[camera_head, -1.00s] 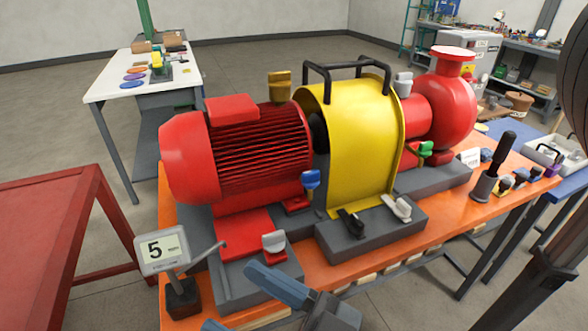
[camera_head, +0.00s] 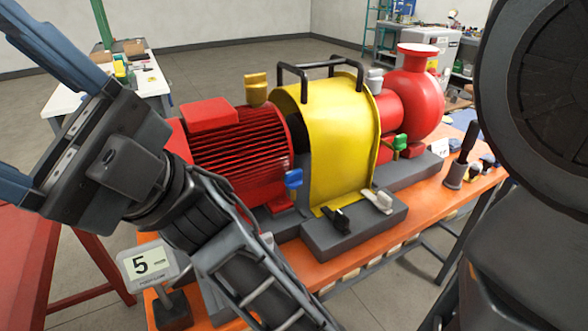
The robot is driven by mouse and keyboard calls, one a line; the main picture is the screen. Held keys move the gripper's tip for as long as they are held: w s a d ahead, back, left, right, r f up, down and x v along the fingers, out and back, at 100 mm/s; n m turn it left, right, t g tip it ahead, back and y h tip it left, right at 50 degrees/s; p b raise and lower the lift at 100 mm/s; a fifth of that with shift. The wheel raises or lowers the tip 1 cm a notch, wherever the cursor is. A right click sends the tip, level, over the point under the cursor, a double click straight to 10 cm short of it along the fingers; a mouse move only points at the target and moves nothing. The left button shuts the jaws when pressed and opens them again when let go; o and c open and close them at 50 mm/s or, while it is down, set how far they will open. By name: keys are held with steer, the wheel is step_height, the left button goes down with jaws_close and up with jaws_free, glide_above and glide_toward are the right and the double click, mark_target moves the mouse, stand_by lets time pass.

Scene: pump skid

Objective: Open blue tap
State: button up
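The blue tap (camera_head: 293,178) sticks out at the lower right end of the red motor (camera_head: 240,155), beside the yellow guard (camera_head: 335,140). Its handle looks upright, but its exact turn is too small to tell. My gripper (camera_head: 25,115) is at the upper left, far left of the blue tap and close to the camera. Its two blue fingers stand wide apart with nothing between them, and their tips run out of the picture. My arm hides the motor's left end and part of the base below it.
Other taps are near: yellow (camera_head: 257,88) on the motor, green (camera_head: 400,142) right of the guard, black (camera_head: 335,218) and white (camera_head: 378,200) on the grey base. A sign marked 5 (camera_head: 148,264) stands at the orange bench's front left. A red table (camera_head: 25,265) is at left.

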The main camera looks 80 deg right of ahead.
step_height(320, 180, down, 4)
steer(key=w+n+g+h, duration=0.3)
steer(key=n+g+h, duration=0.25)
steer(key=h, duration=0.25)
steer(key=m+g+h, duration=0.5)
steer(key=m+h, duration=0.6)
steer(key=h, duration=0.9)
glide_above(295, 172)
steer(key=shift+n, duration=0.25)
step_height(295, 172, down, 18)
steer(key=shift+a+r+b, duration=0.1)
steer(key=shift+r+b, duration=0.05)
steer(key=shift+b, duration=0.3)
steer(key=shift+f+p, duration=0.65)
steer(key=shift+f, duration=3.15)
steer(key=c, duration=1.1)
